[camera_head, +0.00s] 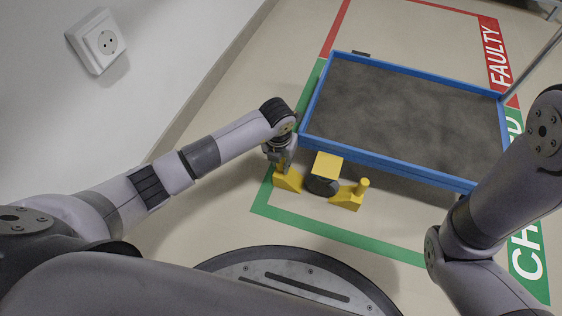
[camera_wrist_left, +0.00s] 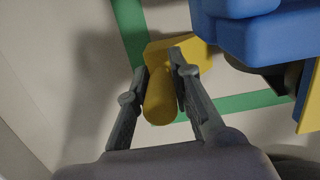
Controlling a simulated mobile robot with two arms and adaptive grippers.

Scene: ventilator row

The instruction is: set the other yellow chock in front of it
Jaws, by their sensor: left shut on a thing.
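My left gripper (camera_head: 282,160) is shut on the handle of a yellow chock (camera_head: 287,181), left of the dark wheel (camera_head: 322,186). The chock is at or near floor level; I cannot tell if it touches the floor. In the left wrist view the fingers close on both sides of the upright yellow handle (camera_wrist_left: 159,102). A second yellow chock (camera_head: 345,198) with its own handle stands on the floor right of the wheel. The wheel sits under a yellow plate (camera_head: 327,166) at the cart's near left corner. My right gripper is out of view.
The blue-rimmed cart (camera_head: 400,164) with a dark deck lies just beyond the chocks. Green floor tape (camera_head: 340,237) runs in front of them, and red tape marks the area behind. A wall with a socket (camera_head: 106,41) stands at the left. Floor between tape and wall is clear.

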